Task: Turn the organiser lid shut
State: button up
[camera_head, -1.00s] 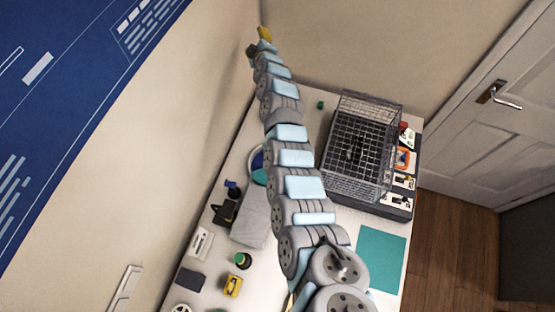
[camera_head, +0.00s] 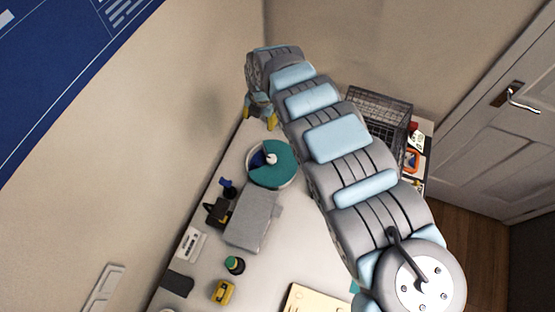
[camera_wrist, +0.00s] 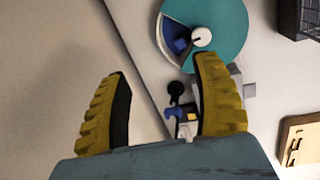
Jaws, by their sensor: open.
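The organiser is a round tub with a teal lid (camera_head: 280,152) and a pale knob (camera_head: 271,158). An open sector of the lid on its left shows a dark blue inside (camera_head: 257,160). In the wrist view the teal lid (camera_wrist: 225,25) is at the top, with the knob (camera_wrist: 201,37) and the open blue sector at its lower left. My gripper (camera_head: 260,115) points down, open and empty, behind the organiser near the table's back left edge. In the wrist view its yellow fingers (camera_wrist: 162,68) are spread and apart from the lid.
A grey box (camera_head: 252,217), a small black item (camera_head: 218,211), a green-topped jar (camera_head: 234,265) and a yellow item (camera_head: 223,291) stand in front of the organiser. A wire basket (camera_head: 378,108) stands behind my arm. A light wooden board (camera_head: 312,301) lies at the front. The wall borders the left side.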

jog(key=s+d+f+n+g+h, duration=0.1)
jog(key=s+d+f, duration=0.1)
jog(key=s+d, duration=0.15)
jog(key=b, duration=0.4)
send_near(272, 157)
notch_tip(272, 157, down, 9)
jog(key=shift+a, duration=0.2)
jog(key=shift+w+d+f, duration=0.1)
jog(key=shift+d+f, duration=0.05)
jog(key=shift+f, duration=0.7)
grip_shut()
